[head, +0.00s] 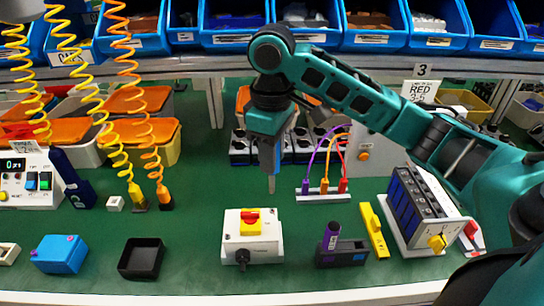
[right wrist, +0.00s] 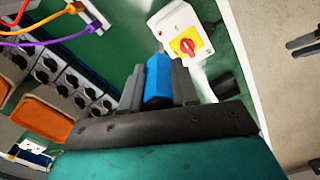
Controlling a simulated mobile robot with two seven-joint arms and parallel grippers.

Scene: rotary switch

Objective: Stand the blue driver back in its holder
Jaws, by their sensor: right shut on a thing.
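My right gripper (head: 268,148) is shut on the blue driver (head: 276,158), held upright above the mat with its metal shaft pointing down. In the right wrist view the blue handle (right wrist: 157,80) sits between the two fingers. A dark holder block (head: 343,253) stands on the mat to the right of and nearer than the driver. A purple-topped driver (head: 332,236) stands at its left end, and a small blue mark shows on its front. Two dark, separated prongs at the right edge of the right wrist view look like my left gripper (right wrist: 303,46), empty.
A white box with a red-yellow rotary switch (head: 250,236) stands left of the holder. A yellow tool (head: 373,230) lies right of the holder, near a grey module (head: 415,212). A plug strip (head: 325,192) with coloured leads lies behind. A black tray (head: 141,259) is at left.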

